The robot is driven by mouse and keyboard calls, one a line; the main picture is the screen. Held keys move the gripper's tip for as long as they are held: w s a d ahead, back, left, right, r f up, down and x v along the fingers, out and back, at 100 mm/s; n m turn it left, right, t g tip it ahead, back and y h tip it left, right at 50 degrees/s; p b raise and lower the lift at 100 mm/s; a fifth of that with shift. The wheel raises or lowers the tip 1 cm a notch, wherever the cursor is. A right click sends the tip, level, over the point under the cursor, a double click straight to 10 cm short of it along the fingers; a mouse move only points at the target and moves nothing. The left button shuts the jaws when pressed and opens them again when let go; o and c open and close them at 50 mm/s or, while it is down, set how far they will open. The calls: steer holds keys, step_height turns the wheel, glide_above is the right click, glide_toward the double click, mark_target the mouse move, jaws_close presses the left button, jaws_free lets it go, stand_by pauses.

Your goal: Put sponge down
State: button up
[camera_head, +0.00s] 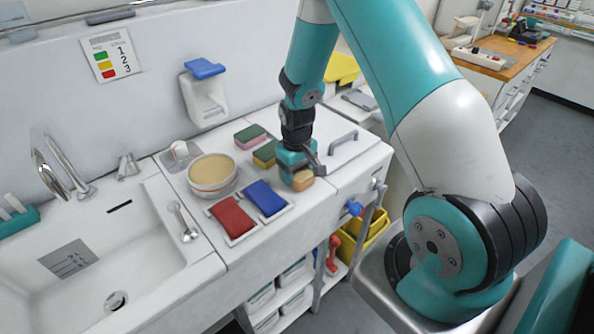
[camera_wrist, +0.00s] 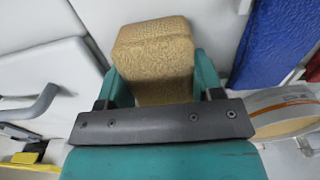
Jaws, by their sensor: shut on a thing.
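My gripper (camera_wrist: 158,88) is shut on a tan sponge (camera_wrist: 153,55), which sits between its two teal fingers in the wrist view. In the head view the tan sponge (camera_head: 302,180) shows below my gripper (camera_head: 296,170), close to the white counter right of the blue cloth. I cannot tell whether the sponge touches the counter. Two more sponges lie on the counter behind it: a green and pink one (camera_head: 250,137) and a green and yellow one (camera_head: 265,153), partly hidden by my gripper.
A red cloth (camera_head: 232,216) and a blue cloth (camera_head: 266,198) lie on white trays. A round tan-topped tub (camera_head: 212,174) stands behind them. The sink (camera_head: 110,265) is at left. A grey handle (camera_head: 343,141) sits on a white lid at right. The counter's front edge is close.

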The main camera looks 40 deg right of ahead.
steer(key=shift+f, duration=0.1)
steer(key=o, duration=0.9)
steer(key=shift+r, duration=0.45)
step_height(320, 180, up, 11)
steer(key=b, duration=0.3)
steer(key=s+a+r+n+y, duration=0.1)
steer(key=s+a+r+n, duration=0.1)
steer(key=s+a+r, duration=0.45)
steer(key=s+a+r+n+y, duration=0.1)
steer(key=s+a+r+n, duration=0.15)
steer(key=a, duration=0.65)
steer(key=s+a+r+n+y, duration=0.1)
steer(key=s+a+r, duration=0.1)
steer(key=s, duration=0.4)
steer(key=s+a+r+n+y, duration=0.1)
steer(key=s+a+r, duration=0.1)
steer(key=s+a, duration=0.3)
steer(key=shift+s, duration=1.05)
